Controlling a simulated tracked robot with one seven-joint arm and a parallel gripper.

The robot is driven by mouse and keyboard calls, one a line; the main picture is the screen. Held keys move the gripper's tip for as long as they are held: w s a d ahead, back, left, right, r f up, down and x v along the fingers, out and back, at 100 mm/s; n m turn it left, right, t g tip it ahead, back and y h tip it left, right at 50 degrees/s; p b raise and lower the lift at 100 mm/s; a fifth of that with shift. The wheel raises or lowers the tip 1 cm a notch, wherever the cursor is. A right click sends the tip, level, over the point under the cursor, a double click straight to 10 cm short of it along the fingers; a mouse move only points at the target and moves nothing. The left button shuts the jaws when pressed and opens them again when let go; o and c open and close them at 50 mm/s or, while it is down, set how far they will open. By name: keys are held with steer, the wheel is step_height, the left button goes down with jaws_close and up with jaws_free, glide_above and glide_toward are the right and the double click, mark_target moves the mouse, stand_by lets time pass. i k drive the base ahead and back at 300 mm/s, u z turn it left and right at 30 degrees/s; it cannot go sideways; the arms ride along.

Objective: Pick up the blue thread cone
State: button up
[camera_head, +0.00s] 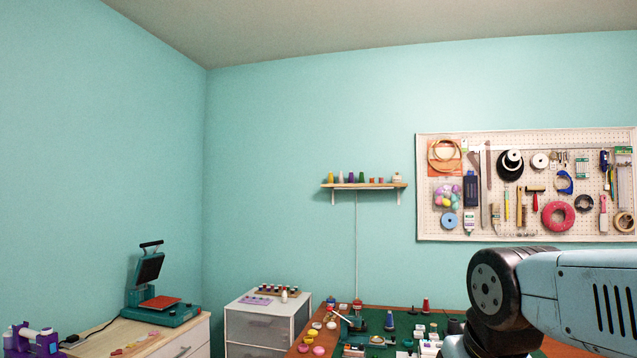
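A small blue cone (389,321), which looks like the blue thread cone, stands upright on the green mat of the worktable (303,340) at the bottom centre. My gripper is not in view. Only upper links of my arm show at the lower right, and they hide the right part of the table. Nothing visible touches the cone.
A red cone (425,306) and several small items share the table. A white drawer unit (258,326) stands left of it, and a heat press (158,300) sits farther left. A wall shelf (365,186) and a pegboard (451,234) hang behind.

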mark_target(389, 321)
steer(key=u, duration=0.05)
steer(key=i, duration=1.85)
steer(key=z, duration=0.2)
